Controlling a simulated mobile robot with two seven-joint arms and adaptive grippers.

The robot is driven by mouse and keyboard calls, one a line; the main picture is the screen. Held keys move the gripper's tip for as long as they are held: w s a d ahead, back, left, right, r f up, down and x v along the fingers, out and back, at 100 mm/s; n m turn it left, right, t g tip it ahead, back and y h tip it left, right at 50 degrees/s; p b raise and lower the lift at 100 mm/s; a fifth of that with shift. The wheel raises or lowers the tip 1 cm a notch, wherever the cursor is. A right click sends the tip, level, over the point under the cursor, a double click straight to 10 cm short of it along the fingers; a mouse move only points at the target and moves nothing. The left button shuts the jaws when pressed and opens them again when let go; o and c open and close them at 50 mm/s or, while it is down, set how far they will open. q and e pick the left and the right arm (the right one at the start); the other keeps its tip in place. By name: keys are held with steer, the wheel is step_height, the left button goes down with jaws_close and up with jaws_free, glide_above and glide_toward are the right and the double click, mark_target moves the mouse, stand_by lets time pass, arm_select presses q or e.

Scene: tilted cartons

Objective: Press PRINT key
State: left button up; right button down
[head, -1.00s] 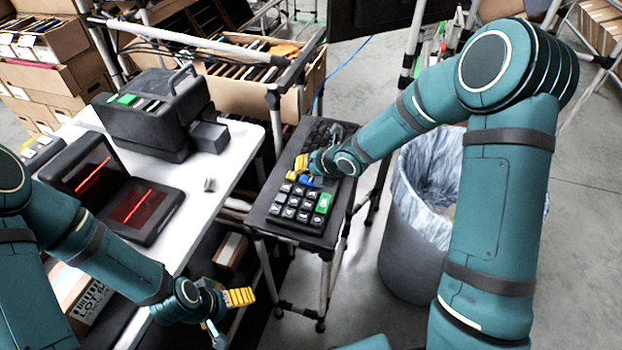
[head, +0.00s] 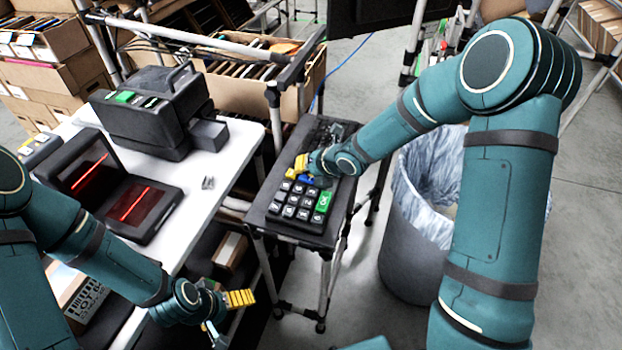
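A black keypad (head: 283,218) lies on a small dark stand. It has several dark keys with white marks and a large green key (head: 323,202) at its right side. A blue key (head: 305,180) shows at its far edge, partly hidden by my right gripper. No PRINT label is readable on the keypad. My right gripper (head: 296,168), with yellow fingertips, is at the keypad's far edge, close to the blue key. I cannot tell whether it touches. My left gripper (head: 241,298) hangs apart from the keypad, in front of the white table, and appears empty.
The white table (head: 235,150) carries a dark machine (head: 150,115) with a green label and an open black device (head: 135,208) with red lines. A lined grey bin (head: 405,245) stands right of the stand. A box of files (head: 290,100) is behind.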

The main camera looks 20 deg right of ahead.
mark_target(307, 177)
steer(key=shift+f+b, duration=0.4)
steer(key=shift+b, duration=0.1)
stand_by(0.8)
steer(key=shift+r, duration=0.2)
steer(key=shift+r+p, duration=0.55)
steer(key=shift+r, duration=0.15)
steer(key=shift+r+p, duration=1.95)
steer(key=shift+r, duration=0.6)
steer(key=shift+f, duration=0.1)
